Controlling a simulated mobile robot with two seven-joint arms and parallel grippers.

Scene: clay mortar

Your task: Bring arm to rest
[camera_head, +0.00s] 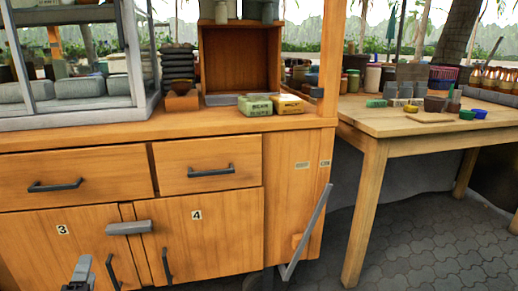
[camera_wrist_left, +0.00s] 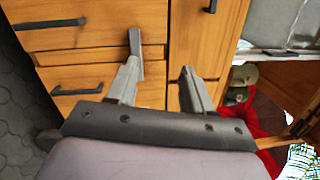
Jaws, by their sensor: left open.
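My left gripper (camera_head: 80,270) shows at the bottom left of the head view, in front of the lower cabinet doors. In the left wrist view my left gripper (camera_wrist_left: 160,76) has its two grey fingers spread, with nothing between them but a view of the orange wooden cabinet (camera_wrist_left: 152,60). A grey bar (camera_head: 130,228) lies across the gap between doors 3 and 4, up and right of the gripper in the head view. A grey bar (camera_wrist_left: 135,42) also shows by the left fingertip in the wrist view; I cannot tell whether they touch. My right gripper is not in view.
The wooden cabinet (camera_head: 206,245) has dark handles on its drawers and doors. A slanted grey bar (camera_head: 310,232) stands at its right side. A wooden table (camera_head: 395,122) with jars and bowls stands at the right. Paved floor (camera_head: 425,235) lies open below it.

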